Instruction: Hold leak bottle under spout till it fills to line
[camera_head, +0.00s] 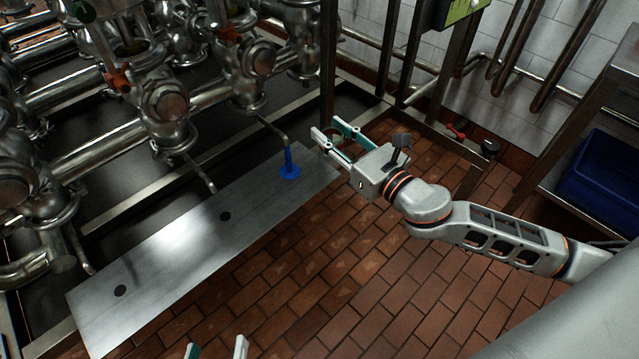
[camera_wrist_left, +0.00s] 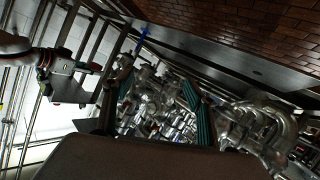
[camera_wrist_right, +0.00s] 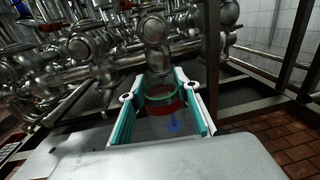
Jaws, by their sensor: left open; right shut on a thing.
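My right gripper (camera_head: 332,139) is to the right of the blue column, near the far end of the metal plate. In the right wrist view its fingers (camera_wrist_right: 162,88) are shut on a see-through bottle (camera_wrist_right: 162,101) with a green rim and a dark red band. The bottle is hard to make out in the head view. A thin bent spout (camera_head: 274,130) ends above a blue column (camera_head: 288,160) with a wider round foot on the plate. The bottle is beside this column, apart from it. My left gripper (camera_head: 217,350) is open and empty at the bottom edge.
The metal plate (camera_head: 170,262) has dark round holes. Other thin spouts (camera_head: 204,178) hang over its far side. Steel valves and pipes (camera_head: 165,100) fill the left. A post (camera_head: 328,65) stands behind the right gripper. A blue crate (camera_head: 603,178) sits at the right. The brick floor is clear.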

